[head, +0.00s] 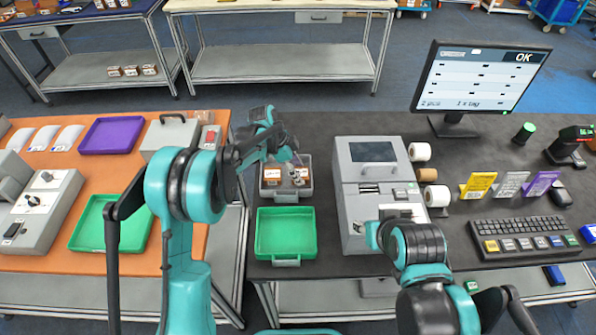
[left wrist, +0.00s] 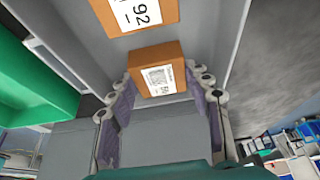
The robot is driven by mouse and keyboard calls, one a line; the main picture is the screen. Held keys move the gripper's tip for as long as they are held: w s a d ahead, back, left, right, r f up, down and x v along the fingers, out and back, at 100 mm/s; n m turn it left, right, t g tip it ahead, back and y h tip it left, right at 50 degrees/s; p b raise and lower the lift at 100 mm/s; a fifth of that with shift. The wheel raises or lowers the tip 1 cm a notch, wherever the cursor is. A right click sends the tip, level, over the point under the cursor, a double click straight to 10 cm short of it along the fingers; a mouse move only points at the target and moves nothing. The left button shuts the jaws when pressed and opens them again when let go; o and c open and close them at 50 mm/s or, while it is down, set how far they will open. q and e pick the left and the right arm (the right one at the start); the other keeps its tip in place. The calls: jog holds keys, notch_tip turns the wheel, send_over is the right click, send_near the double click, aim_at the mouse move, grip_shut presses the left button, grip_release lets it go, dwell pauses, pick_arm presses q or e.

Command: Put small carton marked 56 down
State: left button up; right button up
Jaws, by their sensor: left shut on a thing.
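My left gripper (head: 296,172) is over the grey tray (head: 287,197) and shut on a small brown carton (left wrist: 157,72). In the left wrist view the carton sits between the fingertips, with a white label whose number I cannot read for certain. A second brown carton (left wrist: 137,14) with a label reading 92 lies in the tray just beyond it. In the head view that other carton (head: 271,175) shows left of the gripper. I cannot tell whether the held carton touches the tray floor. My right gripper (head: 388,228) is by the label printer, its fingers hidden.
A green tray (head: 286,259) stands in front of the grey tray. The printer (head: 347,200) stands to the right. A monitor (head: 480,78) showing OK, a keyboard (head: 524,232) and coloured card stands are further right. The orange table (head: 54,184) on the left holds trays and devices.

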pick_arm(q)
jog(key=shift+f, duration=0.1)
jog(key=o, duration=1.2)
jog(key=shift+o, duration=0.2)
jog(key=shift+a+r, duration=0.1)
jog(key=shift+r, duration=0.35)
jog(key=p+v, duration=0.3)
jog(key=v, duration=0.8)
jog(key=shift+a+r, duration=0.2)
jog(key=shift+r, duration=0.05)
